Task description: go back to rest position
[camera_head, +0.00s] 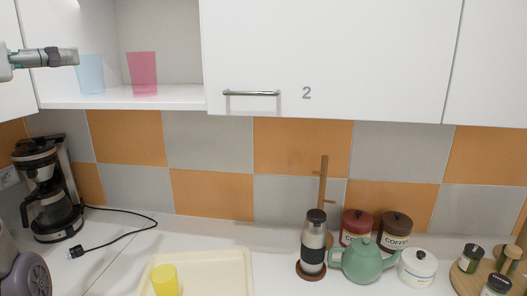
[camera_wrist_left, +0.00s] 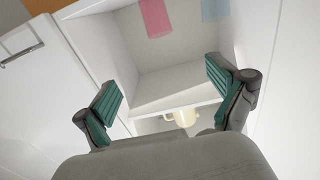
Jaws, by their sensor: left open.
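My left gripper (camera_head: 62,58) reaches in from the left edge of the head view, in front of the open cupboard. In the left wrist view my left gripper (camera_wrist_left: 168,85) has its two green-padded fingers wide apart with nothing between them. A light blue cup (camera_head: 90,74) and a pink cup (camera_head: 142,74) stand on the cupboard shelf (camera_head: 175,97). The gripper's tip overlaps the blue cup's upper left side in the head view. In the left wrist view the pink cup (camera_wrist_left: 155,17) and blue cup (camera_wrist_left: 215,9) show at the top, apart from the fingers. My right gripper is not in view.
A yellow cup (camera_head: 164,280) stands on a cream tray (camera_head: 232,265) on the counter. A pale yellow mug (camera_wrist_left: 182,117) shows in the left wrist view. A coffee maker (camera_head: 48,190) stands left; a green teapot (camera_head: 362,262) and jars stand right. A closed cupboard door (camera_head: 330,50) borders the opening.

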